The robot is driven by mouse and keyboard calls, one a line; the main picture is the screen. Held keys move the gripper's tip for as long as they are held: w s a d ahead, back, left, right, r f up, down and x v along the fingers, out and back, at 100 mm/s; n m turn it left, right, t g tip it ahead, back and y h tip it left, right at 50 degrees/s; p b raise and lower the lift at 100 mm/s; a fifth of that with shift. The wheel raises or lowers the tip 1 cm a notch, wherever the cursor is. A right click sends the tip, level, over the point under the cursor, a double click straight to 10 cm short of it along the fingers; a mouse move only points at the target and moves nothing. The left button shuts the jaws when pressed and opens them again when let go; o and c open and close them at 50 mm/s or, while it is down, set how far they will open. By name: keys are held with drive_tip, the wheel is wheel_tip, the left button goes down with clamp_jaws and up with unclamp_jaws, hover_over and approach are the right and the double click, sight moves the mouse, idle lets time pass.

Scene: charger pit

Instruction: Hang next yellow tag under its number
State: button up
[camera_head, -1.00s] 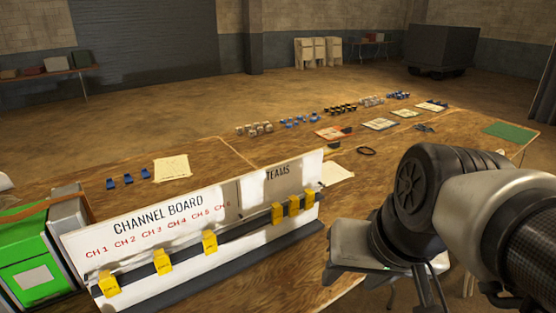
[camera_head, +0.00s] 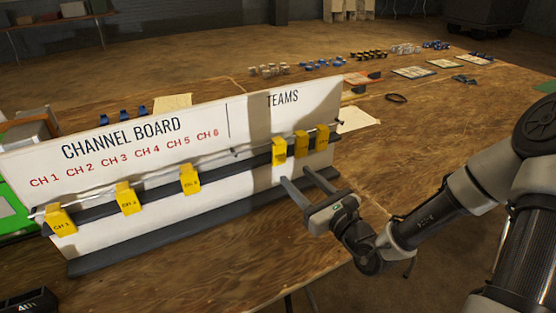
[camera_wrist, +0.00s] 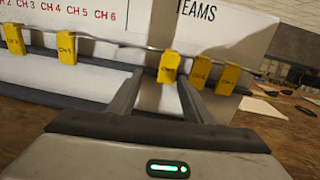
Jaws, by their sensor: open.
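The white channel board (camera_head: 110,240) stands on the wooden table, with red CH 1 to CH 6 at left and TEAMS at right. Three yellow tags hang on the left part of its rail: one (camera_head: 60,220) reading CH 1, a middle one (camera_head: 127,198) and a right one (camera_head: 190,180). Three more hang close together under TEAMS: a left tag (camera_head: 279,151), a middle tag (camera_head: 301,144) and a right tag (camera_head: 322,136). My gripper (camera_head: 296,176) is open and empty, in front of and below the TEAMS tags. In the wrist view, the left TEAMS tag (camera_wrist: 168,67) shows between my fingertips (camera_wrist: 161,78).
A dark ledge (camera_head: 100,255) runs along the board's foot. Blue clips (camera_head: 122,116) and a paper sheet (camera_head: 172,103) lie behind the board. Papers and several small parts sit farther back right. A black box (camera_head: 30,300) is at front left.

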sight(281, 150)
drive_tip(key=shift+m+t+h, duration=0.4)
drive_tip(key=shift+m+h, duration=0.2)
drive_tip(key=x, duration=0.8)
drive_tip(key=d+f+b+x, duration=0.1)
drive_tip(key=x, duration=0.3)
drive_tip(key=shift+w, duration=0.35)
drive_tip(key=shift+w+a+f, duration=0.15)
drive_tip(key=shift+w+a, duration=0.15)
drive_tip(key=shift+w, duration=0.2)
drive_tip(key=c, duration=0.8)
drive_tip(key=shift+r+p, duration=0.95)
drive_tip(key=shift+p, duration=0.1)
